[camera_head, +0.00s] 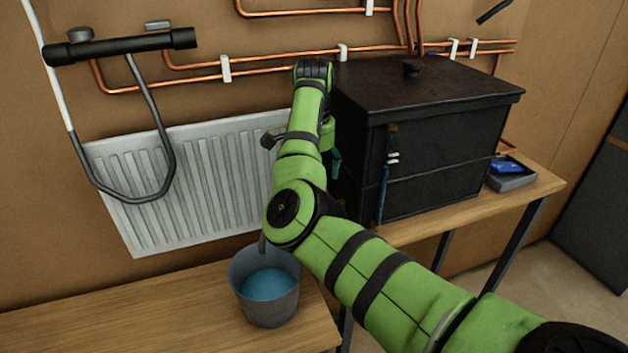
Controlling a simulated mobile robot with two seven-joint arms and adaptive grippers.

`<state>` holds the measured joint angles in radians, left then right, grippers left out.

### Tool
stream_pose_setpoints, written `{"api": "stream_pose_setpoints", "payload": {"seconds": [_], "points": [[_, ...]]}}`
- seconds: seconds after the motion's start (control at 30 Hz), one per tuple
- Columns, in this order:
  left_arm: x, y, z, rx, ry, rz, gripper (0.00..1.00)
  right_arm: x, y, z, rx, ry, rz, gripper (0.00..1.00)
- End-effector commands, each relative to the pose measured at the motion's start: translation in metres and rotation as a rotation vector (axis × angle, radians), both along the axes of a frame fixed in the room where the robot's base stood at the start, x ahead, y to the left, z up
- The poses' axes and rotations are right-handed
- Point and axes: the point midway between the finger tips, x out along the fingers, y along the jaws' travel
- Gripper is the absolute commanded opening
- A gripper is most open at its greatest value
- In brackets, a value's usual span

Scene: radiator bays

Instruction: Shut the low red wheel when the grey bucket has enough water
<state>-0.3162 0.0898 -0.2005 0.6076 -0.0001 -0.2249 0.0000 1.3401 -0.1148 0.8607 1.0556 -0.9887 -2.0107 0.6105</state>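The grey bucket (268,309) stands upright on the wooden bench, near its right end. Blue water (267,284) shows inside, its surface clearly below the rim. A short grey pipe end (262,243) shows over the bucket's back rim, partly behind my arm. I cannot tell whether water is running. No red wheel shows; my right arm covers the area above the bucket, between radiator and black cabinet. That green arm reaches in from the lower right and up to the wall pipes. Its gripper is hidden behind the arm. My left gripper is out of the picture.
A white radiator (190,185) hangs behind the bench (130,315), whose left part is clear. A black cabinet (440,150) stands on a second bench at right, beside a tray (512,180) with a blue item. Copper pipes (270,65) cross the wall.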

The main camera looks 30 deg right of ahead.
Motion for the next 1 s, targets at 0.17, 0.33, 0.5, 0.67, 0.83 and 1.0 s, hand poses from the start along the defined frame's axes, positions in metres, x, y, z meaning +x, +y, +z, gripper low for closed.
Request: {"api": "stream_pose_setpoints", "payload": {"seconds": [0.17, 0.33, 0.5, 0.67, 0.83, 1.0], "points": [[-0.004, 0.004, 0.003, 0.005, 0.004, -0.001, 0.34, 0.000, -0.002, -0.019, -0.002, 0.001, -0.003, 0.82], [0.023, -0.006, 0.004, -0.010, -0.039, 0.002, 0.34, 0.000, -0.001, -0.024, -0.002, -0.001, -0.001, 0.82], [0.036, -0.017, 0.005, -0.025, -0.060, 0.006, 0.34, 0.000, -0.001, -0.024, -0.001, -0.001, -0.001, 0.82], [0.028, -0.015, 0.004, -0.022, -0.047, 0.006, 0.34, 0.000, -0.001, -0.024, -0.001, -0.001, -0.001, 0.26], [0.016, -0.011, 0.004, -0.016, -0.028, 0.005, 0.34, 0.000, -0.001, -0.024, -0.001, -0.001, -0.001, 0.25], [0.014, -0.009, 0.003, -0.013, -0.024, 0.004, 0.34, 0.000, -0.001, -0.025, -0.002, 0.000, 0.013, 0.25]]}}
